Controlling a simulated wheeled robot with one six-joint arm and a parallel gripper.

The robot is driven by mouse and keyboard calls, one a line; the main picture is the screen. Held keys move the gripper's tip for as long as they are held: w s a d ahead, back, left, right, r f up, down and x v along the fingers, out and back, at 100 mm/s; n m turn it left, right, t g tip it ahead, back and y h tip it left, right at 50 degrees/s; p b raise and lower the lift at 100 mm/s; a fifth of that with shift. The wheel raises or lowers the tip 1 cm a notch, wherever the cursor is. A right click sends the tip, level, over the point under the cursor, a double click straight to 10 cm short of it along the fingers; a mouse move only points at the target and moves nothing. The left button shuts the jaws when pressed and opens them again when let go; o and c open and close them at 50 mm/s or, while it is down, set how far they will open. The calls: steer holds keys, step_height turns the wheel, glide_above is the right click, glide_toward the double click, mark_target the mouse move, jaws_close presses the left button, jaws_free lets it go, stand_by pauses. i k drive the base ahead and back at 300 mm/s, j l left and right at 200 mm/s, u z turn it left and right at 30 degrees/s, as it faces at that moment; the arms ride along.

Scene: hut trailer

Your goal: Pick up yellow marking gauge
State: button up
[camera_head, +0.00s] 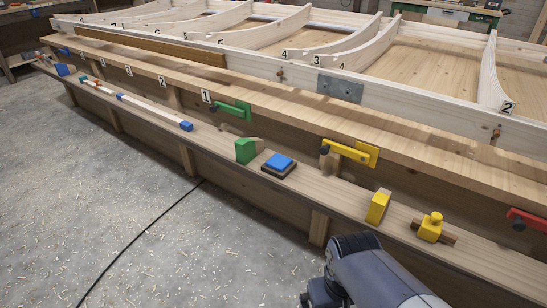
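The yellow marking gauge appears to be the yellow block with a round knob on top and a brown wooden bar through it (431,227). It lies on the narrow lower wooden shelf (345,193), at the right of the head view. A plain yellow block with a pale wooden side (377,208) stands just left of it, apart from it. My grey arm with a black joint rises from the bottom edge, in front of the shelf and left of the gauge. My gripper's fingers do not show.
A green block (245,150) and a blue-topped block (279,164) sit farther left on the shelf. Green (235,109), yellow (350,151) and red (526,219) clamps or handles jut above it. A black cable (140,240) crosses the shaving-strewn floor.

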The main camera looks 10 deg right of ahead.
mark_target(430, 228)
steer(key=z, duration=1.45)
steer(key=i+j+z, duration=0.45)
steer(key=j+z, duration=0.15)
steer(key=j, duration=0.25)
